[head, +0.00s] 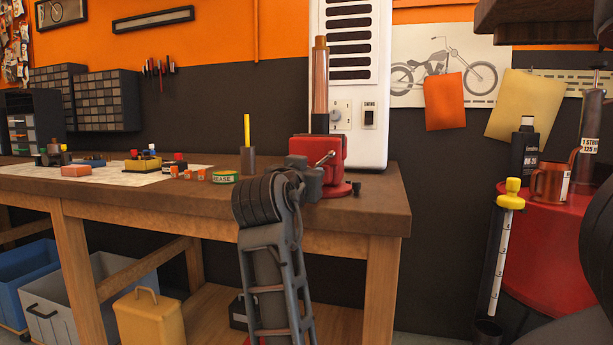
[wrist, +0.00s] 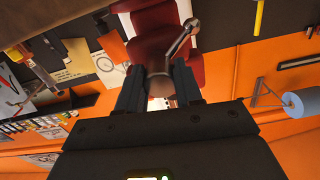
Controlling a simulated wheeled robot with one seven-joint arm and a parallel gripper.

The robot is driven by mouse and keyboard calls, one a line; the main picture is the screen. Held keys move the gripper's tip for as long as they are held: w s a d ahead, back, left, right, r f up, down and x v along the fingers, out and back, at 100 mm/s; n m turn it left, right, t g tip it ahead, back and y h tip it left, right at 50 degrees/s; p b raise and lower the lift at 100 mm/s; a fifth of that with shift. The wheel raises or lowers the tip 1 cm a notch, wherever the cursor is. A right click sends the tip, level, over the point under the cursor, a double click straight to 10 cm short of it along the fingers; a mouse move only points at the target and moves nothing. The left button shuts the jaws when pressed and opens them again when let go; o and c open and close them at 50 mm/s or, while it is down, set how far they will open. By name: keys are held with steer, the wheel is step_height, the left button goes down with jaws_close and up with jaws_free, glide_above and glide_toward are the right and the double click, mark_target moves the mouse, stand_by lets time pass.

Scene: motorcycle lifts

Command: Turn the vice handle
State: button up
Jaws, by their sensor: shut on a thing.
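The red vice (head: 322,148) stands on the right end of the wooden workbench. Its handle (head: 326,158) is a short metal bar at the front, slanting up to the right. My gripper (head: 312,170) is at the front of the vice. In the wrist view the two dark fingers of my gripper (wrist: 158,85) are on either side of the brownish hub of the handle, shut on it. The handle bar (wrist: 181,40) sticks out beyond the fingers, up to the right, by the red vice body (wrist: 212,75). The contact faces are partly hidden.
A red drum (head: 545,235) is at the right. The bench top left of the vice has bare patches.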

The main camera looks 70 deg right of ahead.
steer(key=o, duration=1)
steer(key=shift+a, duration=0.1)
steer(key=shift+a, duration=0.1)
steer(key=a, duration=0.7)
steer(key=shift+s+a, duration=0.3)
